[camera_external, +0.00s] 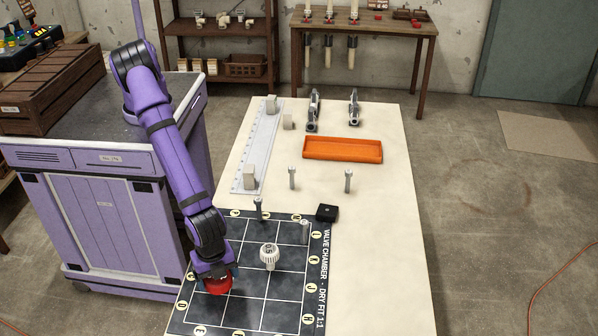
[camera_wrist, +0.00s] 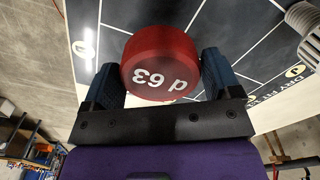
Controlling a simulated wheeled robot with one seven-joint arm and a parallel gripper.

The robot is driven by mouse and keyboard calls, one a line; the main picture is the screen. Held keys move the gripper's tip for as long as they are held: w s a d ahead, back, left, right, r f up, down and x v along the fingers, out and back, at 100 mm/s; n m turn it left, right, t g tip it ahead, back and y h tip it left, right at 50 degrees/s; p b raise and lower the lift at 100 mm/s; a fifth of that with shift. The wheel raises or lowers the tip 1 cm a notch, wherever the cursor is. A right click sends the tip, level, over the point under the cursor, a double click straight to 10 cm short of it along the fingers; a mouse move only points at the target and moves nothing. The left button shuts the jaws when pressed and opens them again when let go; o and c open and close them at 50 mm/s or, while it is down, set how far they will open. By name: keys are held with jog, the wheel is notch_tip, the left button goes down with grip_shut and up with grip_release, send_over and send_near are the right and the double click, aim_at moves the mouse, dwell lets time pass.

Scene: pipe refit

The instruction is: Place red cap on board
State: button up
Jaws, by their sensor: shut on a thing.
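The red cap (camera_external: 217,286) is at the front left of the black grid board (camera_external: 284,285) in the external view. In the wrist view the red cap (camera_wrist: 160,64) shows its round face with the marking "d 63". My gripper (camera_external: 213,274) is shut on it, with one blue finger (camera_wrist: 106,86) on each side. The cap is over the board's left part. I cannot tell whether it touches the board. The board has white grid lines, lettered cream circles along its edges and the words "VALVE CHAMBER - DRY FIT 1:1".
A white ribbed fitting (camera_external: 269,254) stands mid-board, with grey fittings (camera_external: 304,231) and (camera_external: 258,208) near its back edge. A black block (camera_external: 327,212) sits at the back right corner. Behind are an orange tray (camera_external: 342,149) and a pale ruled strip (camera_external: 258,150). The table's right side is clear.

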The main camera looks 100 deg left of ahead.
aim_at(224, 297)
jog(key=shift+w+d+f, duration=0.15)
jog(key=shift+w+d, duration=0.45)
jog(key=shift+d, duration=0.1)
jog(key=shift+f, duration=1.7)
jog(key=shift+f, duration=0.1)
